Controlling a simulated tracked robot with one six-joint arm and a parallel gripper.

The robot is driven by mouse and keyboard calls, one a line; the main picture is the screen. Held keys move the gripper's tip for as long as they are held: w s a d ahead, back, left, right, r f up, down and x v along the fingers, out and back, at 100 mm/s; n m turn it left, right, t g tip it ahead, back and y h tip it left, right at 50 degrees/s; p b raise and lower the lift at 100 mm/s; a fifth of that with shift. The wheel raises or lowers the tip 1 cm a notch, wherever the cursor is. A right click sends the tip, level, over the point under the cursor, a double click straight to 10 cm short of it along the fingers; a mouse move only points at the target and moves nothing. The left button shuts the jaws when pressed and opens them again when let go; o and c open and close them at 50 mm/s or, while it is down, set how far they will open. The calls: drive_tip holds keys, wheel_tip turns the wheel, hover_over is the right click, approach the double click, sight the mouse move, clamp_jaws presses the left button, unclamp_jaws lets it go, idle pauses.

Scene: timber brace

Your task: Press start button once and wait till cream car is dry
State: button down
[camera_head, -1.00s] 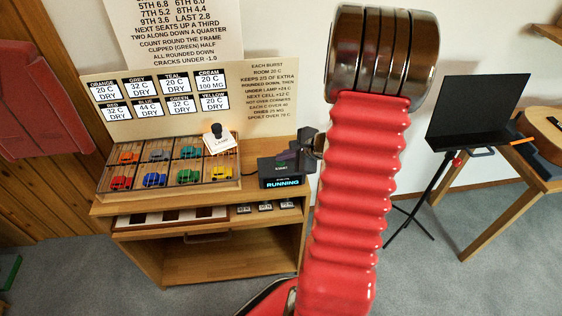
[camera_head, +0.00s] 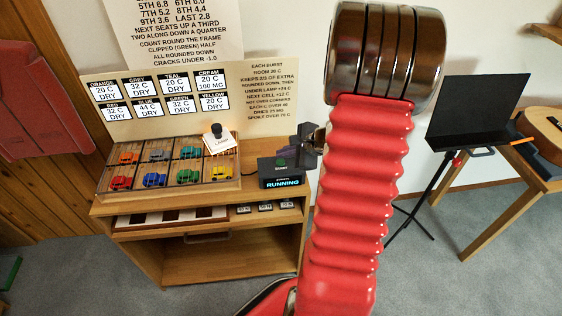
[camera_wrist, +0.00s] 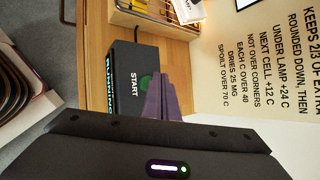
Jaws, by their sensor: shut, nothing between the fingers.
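The dark start box (camera_head: 283,172) stands on the cabinet top right of the car tray, and its display reads RUNNING. Its green button shows in the wrist view (camera_wrist: 145,83), beside the word START. My gripper (camera_head: 303,148) is shut and empty, up and right of the button; its purplish fingers also show in the wrist view (camera_wrist: 161,98). The lamp (camera_head: 218,141), a white block with a black knob, sits over the tray's back right cell. No cream car shows; that cell is covered by the lamp. The cream card (camera_head: 211,79) reads 20 C, 100 MG.
The wooden tray (camera_head: 170,190) holds several coloured cars in cells. The other cards read DRY. A rules board (camera_head: 268,95) stands behind. A shelf below (camera_head: 262,218) holds small tags. A black music stand (camera_head: 476,108) is at right.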

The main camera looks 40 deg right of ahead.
sight(283, 163)
drive_tip(key=shift+r, duration=2.5)
drive_tip(key=s+a+r+n+g+y, duration=0.1)
drive_tip(key=s+a+n+g, duration=0.25)
drive_tip(key=a+n, duration=0.35)
drive_tip(key=s+a+r+n+g+y, duration=0.1)
drive_tip(key=s+a+r+n+g, duration=0.1)
drive_tip(key=s+a+n, duration=0.55)
drive_tip(key=s+a+r+n+t+h, duration=0.1)
drive_tip(key=s+a+r+n, duration=0.1)
drive_tip(key=a+r+n, duration=0.3)
drive_tip(key=s+a+r+n+t+h, duration=0.1)
drive_tip(key=a+r+n, duration=0.5)
drive_tip(key=a, duration=0.6)
drive_tip(key=shift+s+r+h, duration=0.6)
drive_tip(key=shift+r, duration=0.15)
